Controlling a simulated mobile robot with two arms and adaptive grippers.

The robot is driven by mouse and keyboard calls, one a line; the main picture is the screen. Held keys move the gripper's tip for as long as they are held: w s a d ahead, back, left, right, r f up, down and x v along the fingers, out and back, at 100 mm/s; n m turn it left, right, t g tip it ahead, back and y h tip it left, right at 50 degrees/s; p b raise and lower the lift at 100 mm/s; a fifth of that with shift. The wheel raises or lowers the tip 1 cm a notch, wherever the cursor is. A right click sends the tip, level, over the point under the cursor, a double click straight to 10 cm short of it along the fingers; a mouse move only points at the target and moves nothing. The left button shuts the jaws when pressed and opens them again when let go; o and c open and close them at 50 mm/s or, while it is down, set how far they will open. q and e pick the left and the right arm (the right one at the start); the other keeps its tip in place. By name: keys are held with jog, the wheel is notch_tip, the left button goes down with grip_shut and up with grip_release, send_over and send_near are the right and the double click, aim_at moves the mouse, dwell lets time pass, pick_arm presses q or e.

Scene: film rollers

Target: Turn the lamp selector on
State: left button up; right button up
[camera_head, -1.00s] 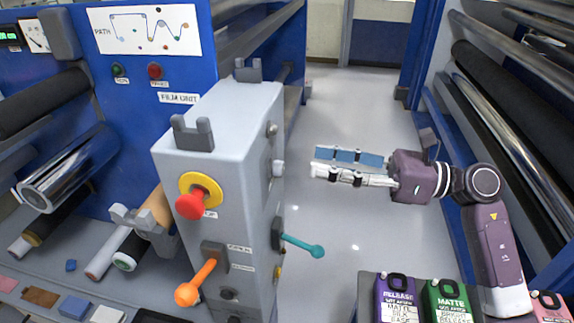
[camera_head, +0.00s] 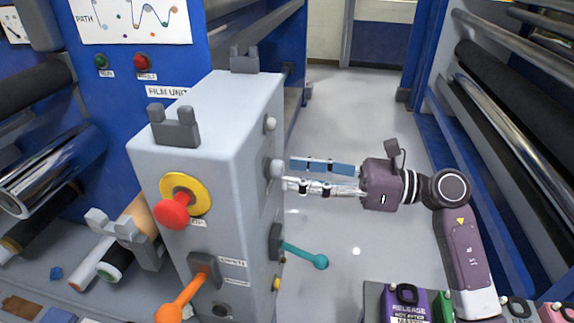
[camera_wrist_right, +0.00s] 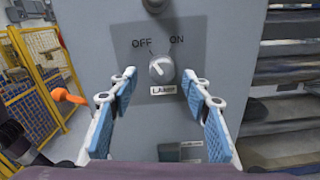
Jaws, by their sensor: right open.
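The lamp selector (camera_wrist_right: 161,69) is a round grey knob with a white pointer line. It sits above a LAMP label, under the words OFF and ON, and its line tilts up and left towards OFF. In the head view the knob (camera_head: 277,168) sticks out from the right side of the grey cabinet (camera_head: 205,125). My right gripper (camera_head: 288,174) is open, with its blue-padded fingers pointing at that side. In the right wrist view the fingertips (camera_wrist_right: 161,81) stand on either side of the knob, with a gap on both sides. My left gripper is out of view.
A teal lever (camera_head: 305,256) sticks out below the knob. A red button (camera_head: 171,211) and an orange lever (camera_head: 180,298) are on the cabinet's front. Purple and green containers (camera_head: 403,305) stand at the lower right. The floor (camera_head: 345,120) behind my arm is clear.

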aim_at(278, 169)
jog(key=shift+w+a+f+p, duration=0.1)
jog(key=shift+w+a+p, duration=0.15)
jog(key=shift+a, duration=0.45)
jog(key=shift+w+a+p, duration=0.1)
jog(key=shift+w+a, duration=0.1)
jog(key=shift+a, duration=0.45)
jog(key=shift+s, duration=0.1)
jog(key=c, duration=1.2)
jog(key=shift+o, duration=0.2)
